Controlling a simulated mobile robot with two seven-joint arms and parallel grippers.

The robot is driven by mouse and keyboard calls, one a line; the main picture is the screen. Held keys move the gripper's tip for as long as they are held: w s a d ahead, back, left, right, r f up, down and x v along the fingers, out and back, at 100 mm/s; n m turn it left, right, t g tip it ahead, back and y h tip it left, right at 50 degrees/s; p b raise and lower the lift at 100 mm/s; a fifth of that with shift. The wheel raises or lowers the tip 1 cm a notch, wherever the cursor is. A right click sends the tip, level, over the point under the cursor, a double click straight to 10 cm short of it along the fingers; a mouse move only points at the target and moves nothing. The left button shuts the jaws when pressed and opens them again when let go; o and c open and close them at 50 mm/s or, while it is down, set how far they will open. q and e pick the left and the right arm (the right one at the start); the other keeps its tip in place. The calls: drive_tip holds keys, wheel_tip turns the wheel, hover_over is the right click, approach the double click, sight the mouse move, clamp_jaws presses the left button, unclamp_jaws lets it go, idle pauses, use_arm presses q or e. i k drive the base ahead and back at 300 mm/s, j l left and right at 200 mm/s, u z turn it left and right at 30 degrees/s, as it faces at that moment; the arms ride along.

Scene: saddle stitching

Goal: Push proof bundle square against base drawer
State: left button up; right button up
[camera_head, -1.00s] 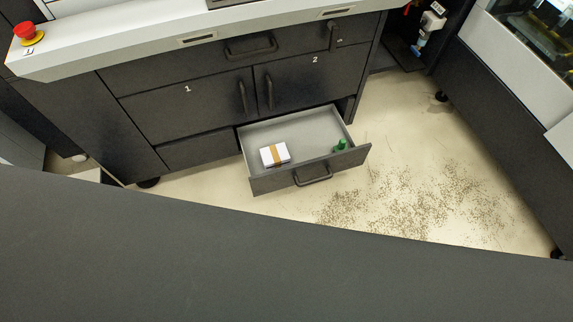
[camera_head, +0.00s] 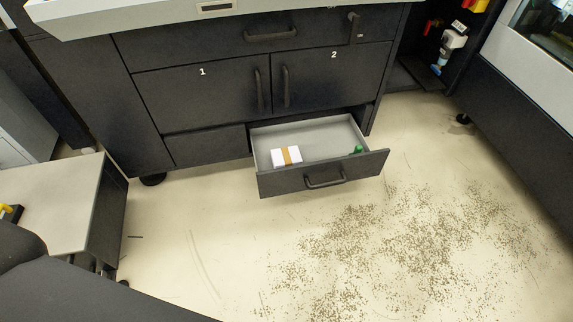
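The proof bundle (camera_head: 280,157), white with a brown band around its middle, lies in the open base drawer (camera_head: 325,137). It sits in the drawer's left part, close to the front panel; whether it touches the panel I cannot tell. The drawer is pulled out at the bottom of the dark cabinet, and its front panel (camera_head: 358,173) has a bar handle (camera_head: 325,180). Neither of my grippers shows in the view.
A small green object (camera_head: 358,149) lies in the drawer's front right corner. Cabinet doors 1 (camera_head: 205,92) and 2 (camera_head: 330,82) are shut above. A grey-topped table (camera_head: 62,200) stands at left.

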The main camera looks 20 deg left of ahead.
sight(285, 156)
drive_tip(key=i+j, duration=0.15)
drive_tip(key=i, duration=0.35)
drive_tip(key=i+j+z, duration=0.15)
drive_tip(key=i, duration=0.3)
drive_tip(key=i+j, duration=0.25)
drive_tip(key=i, duration=0.75)
